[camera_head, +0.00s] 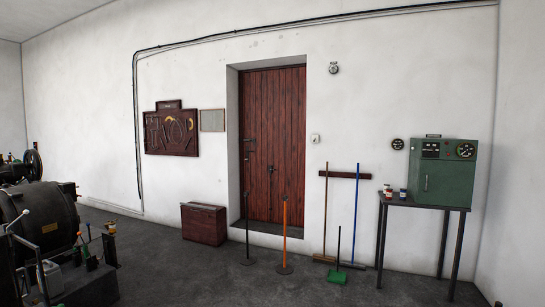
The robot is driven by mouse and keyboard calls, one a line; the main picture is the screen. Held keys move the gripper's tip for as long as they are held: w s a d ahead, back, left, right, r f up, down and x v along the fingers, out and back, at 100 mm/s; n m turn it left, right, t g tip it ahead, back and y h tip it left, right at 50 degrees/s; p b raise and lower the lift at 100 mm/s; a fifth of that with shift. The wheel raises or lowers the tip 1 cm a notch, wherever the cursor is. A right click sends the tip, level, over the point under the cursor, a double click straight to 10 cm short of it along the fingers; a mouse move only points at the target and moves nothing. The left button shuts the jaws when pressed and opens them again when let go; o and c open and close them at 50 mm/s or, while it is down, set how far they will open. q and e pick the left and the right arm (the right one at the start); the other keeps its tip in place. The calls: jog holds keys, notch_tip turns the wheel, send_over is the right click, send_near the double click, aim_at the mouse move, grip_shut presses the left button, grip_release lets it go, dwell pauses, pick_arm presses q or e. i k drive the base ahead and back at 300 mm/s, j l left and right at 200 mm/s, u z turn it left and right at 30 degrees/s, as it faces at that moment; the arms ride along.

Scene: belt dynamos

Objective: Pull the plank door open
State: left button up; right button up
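The plank door (281,145) is made of dark red-brown vertical boards and sits in a deep recess in the white wall. It appears closed. A dark handle or latch (248,152) shows at its left edge, and a small dark fitting (271,169) sits near its middle. Neither of my grippers is in the head view, so their states are hidden.
An orange post (285,232) and a dark post (247,230) stand on the floor before the door. A red-brown chest (204,223) is left of it. Brooms, a green dustpan (337,276) and a table (424,203) stand right. Machinery (45,225) fills the left.

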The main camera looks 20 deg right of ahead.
aim_at(275, 100)
jog(key=i, duration=7.45)
